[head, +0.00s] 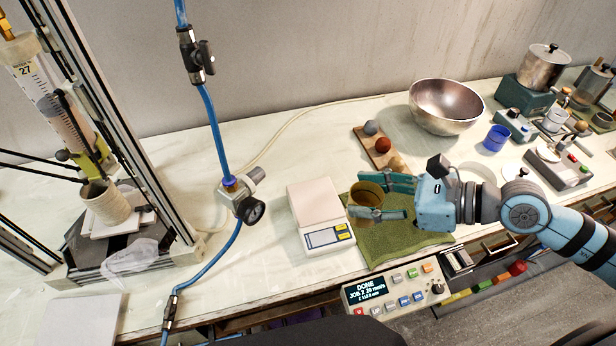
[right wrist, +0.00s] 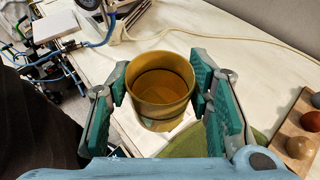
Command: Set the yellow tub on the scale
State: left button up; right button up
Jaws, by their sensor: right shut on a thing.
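The yellow tub (head: 364,200) is an open, mustard-coloured cup, held upright between the fingers of my right gripper (head: 386,198). In the right wrist view the tub (right wrist: 160,92) sits between the two green finger pads (right wrist: 163,98), and its inside looks empty. The white scale (head: 318,208) stands just left of the tub, with its display and yellow buttons at the front; its top plate is bare. The tub is over the left part of the green cloth; its exact height is hard to tell. My left gripper is not in view.
The green cloth (head: 405,243) lies right of the scale. Behind it is a wooden board (head: 374,146) with several balls, and a metal bowl (head: 446,105) farther back. A control panel (head: 398,290) is at the front edge.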

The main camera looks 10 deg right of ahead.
jog(key=w+d+r+t+b, duration=0.1)
jog(key=w+d+r, duration=0.1)
jog(key=w+r, duration=0.35)
jog(key=w+a+r+g+b, duration=0.1)
jog(key=w+a+r+g, duration=0.15)
jog(key=w+a, duration=0.55)
jog(key=shift+n+t, duration=0.35)
jog(key=shift+n, duration=0.05)
jog(key=f, duration=1.8)
jog(key=shift+s+d+f+b, duration=0.25)
jog(key=shift+s+b, duration=0.05)
jog(key=shift+b, duration=0.1)
jog(key=shift+f+y, duration=0.2)
jog(key=shift+y, duration=0.1)
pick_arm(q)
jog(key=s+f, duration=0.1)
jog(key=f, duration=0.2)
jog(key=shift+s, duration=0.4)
pick_arm(e)
jog(key=shift+d, duration=0.1)
jog(key=o, duration=1.2)
jog(key=shift+c, duration=0.2)
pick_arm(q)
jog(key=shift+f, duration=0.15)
